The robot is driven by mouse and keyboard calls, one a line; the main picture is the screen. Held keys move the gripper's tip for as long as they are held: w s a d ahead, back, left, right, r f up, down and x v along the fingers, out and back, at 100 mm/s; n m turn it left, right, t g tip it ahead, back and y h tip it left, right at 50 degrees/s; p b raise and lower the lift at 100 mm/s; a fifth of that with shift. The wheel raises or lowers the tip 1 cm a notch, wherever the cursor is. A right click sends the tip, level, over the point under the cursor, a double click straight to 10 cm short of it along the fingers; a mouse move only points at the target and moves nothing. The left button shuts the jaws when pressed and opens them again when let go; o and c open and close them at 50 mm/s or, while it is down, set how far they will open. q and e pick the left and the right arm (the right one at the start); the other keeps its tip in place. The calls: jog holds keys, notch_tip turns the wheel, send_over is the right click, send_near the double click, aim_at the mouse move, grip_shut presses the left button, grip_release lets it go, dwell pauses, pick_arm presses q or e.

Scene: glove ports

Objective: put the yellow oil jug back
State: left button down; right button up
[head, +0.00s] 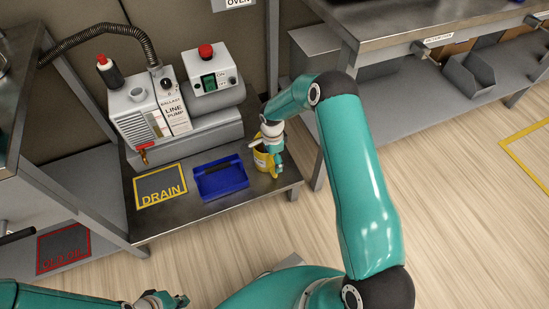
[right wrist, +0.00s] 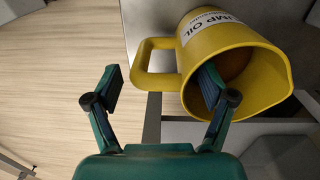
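The yellow oil jug (head: 263,161) stands on the low steel bench, right of the blue tray, partly hidden by my right gripper (head: 271,143). In the right wrist view the jug (right wrist: 255,72) shows its open mouth, a "PUMP OIL" label and its handle (right wrist: 143,62). My right gripper (right wrist: 161,88) is open there, with the handle between its spread fingers. One finger overlaps the jug's mouth; the other is outside the handle. I cannot tell whether either touches. My left gripper (head: 162,301) is at the bottom edge, partly cut off, away from the bench.
The blue tray (head: 221,182) and a yellow-outlined DRAIN mark (head: 160,187) lie on the bench (head: 240,207). The line pump (head: 150,113) with its hose and red-handled tap stands behind. A red-outlined mark (head: 63,248) is at lower left. A steel table (head: 400,40) stands to the right.

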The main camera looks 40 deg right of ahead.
jog(key=shift+r, duration=0.2)
notch_tip(320, 180, up, 11)
jog(key=p, duration=0.3)
jog(key=s+a+f+n+y, duration=0.25)
jog(key=s+a+n, duration=0.2)
jog(key=a, duration=0.35)
jog(key=s+a+f+n+y, duration=0.1)
jog(key=s+a+f+n, duration=0.35)
jog(key=a, duration=0.25)
jog(key=s+a+n, duration=0.3)
jog(key=s+n, duration=0.1)
jog(key=s, duration=0.2)
jog(key=s+a+n+t, duration=0.1)
jog(key=s+a+n, duration=0.3)
jog(key=s, duration=0.3)
jog(key=shift+f+n, duration=0.25)
jog(key=shift+n, duration=0.35)
jog(key=shift+r, duration=0.1)
